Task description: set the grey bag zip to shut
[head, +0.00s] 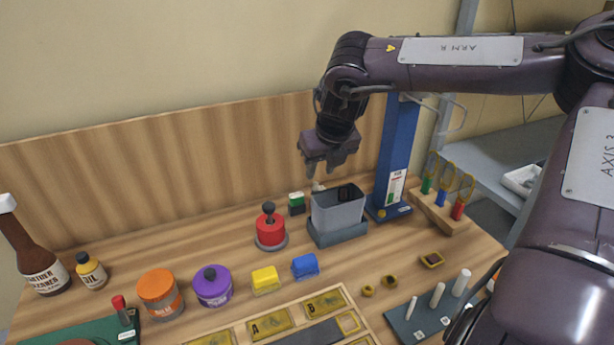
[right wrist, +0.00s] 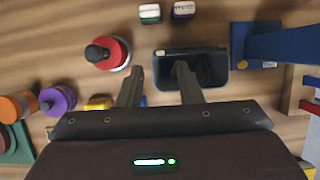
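The grey bag (head: 336,214) stands upright in a blue-grey base at the back of the bench, with a dark opening at its top. A small pale piece at the bag's top left may be the zip pull; I cannot tell clearly. My right gripper (head: 324,172) hangs above the bag, fingers down and apart, with nothing between them. In the right wrist view, the gripper (right wrist: 159,67) has one fingertip over the bag. My left gripper is out of view.
A red knobbed pot (head: 270,231) stands left of the bag. A blue post (head: 393,150) rises close at its right, beside a wooden rack (head: 437,212) of ringed tools. Yellow and blue blocks, pots and bottles stand further left. A framed tray (head: 372,341) lies in front.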

